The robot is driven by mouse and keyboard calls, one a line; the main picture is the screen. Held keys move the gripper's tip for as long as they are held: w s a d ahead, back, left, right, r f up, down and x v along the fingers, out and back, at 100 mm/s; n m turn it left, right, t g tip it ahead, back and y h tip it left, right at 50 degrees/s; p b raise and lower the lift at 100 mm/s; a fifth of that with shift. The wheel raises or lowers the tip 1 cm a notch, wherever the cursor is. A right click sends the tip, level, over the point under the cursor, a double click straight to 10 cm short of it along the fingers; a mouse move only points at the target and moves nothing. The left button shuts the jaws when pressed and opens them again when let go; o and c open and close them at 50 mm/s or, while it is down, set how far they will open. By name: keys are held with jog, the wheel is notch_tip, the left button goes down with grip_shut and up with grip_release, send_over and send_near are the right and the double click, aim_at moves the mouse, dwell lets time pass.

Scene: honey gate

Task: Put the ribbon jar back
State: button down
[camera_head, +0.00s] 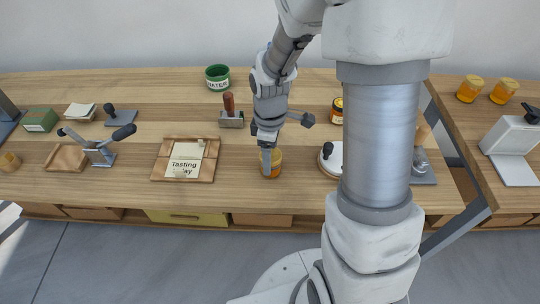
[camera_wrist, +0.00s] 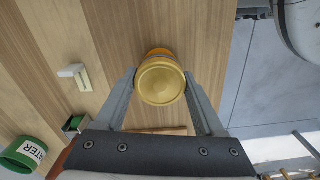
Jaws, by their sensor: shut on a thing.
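My gripper (camera_head: 267,166) points down near the front edge of the long wooden table and is shut on a honey jar (camera_head: 277,163). In the wrist view the jar (camera_wrist: 161,82) sits between my two fingertips, its round golden lid facing the camera and a bit of orange side showing. Most of its side is hidden, so I cannot tell whether it bears a ribbon. I cannot tell whether it touches the table. Another amber jar with a dark band (camera_head: 337,113) stands further back to the right, partly behind my arm.
A wooden tray with a "Tasting" card (camera_head: 185,160) lies left of my gripper. A red-handled tool in a grey block (camera_head: 231,115) and a green "WATER" pot (camera_head: 217,77) stand behind. A round white device (camera_head: 330,158) is close right.

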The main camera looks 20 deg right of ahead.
grip_release()
jog(key=shift+f, duration=0.1)
notch_tip(320, 180, up, 11)
jog(key=p, duration=0.3)
jog(key=s+r+m+t, duration=0.5)
jog(key=s+r+m, duration=0.7)
jog(key=s+r, duration=0.2)
jog(key=shift+r+t, duration=0.2)
jog(key=shift+t, duration=0.1)
